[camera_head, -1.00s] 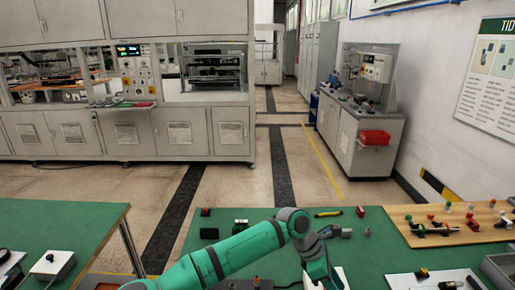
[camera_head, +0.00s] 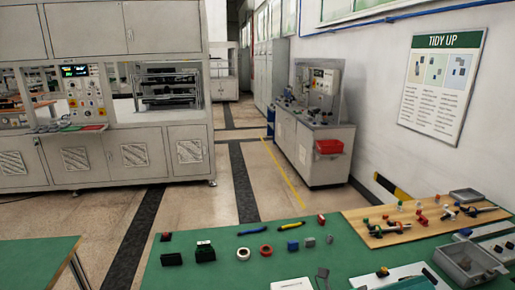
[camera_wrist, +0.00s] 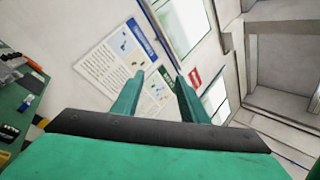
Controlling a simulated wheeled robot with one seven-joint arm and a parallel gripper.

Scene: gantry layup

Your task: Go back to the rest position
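My gripper (camera_wrist: 158,95) shows in the wrist view with its two green fingers apart and nothing between them. Past the fingers are the wall, a poster and windows, so it is turned away from the table. My arm and gripper are not in the head view. The green-topped table (camera_head: 220,268) fills the lower part of the head view, and part of a green table (camera_wrist: 28,100) shows at the left of the wrist view.
On the table are tape rolls (camera_head: 243,254), black blocks (camera_head: 205,251), a wooden board (camera_head: 375,236) with small parts, and a grey bin (camera_head: 470,265). Another green table (camera_head: 35,262) stands at left. A grey workstation (camera_head: 320,150) with a red bin stands behind. The aisle floor (camera_head: 200,205) is clear.

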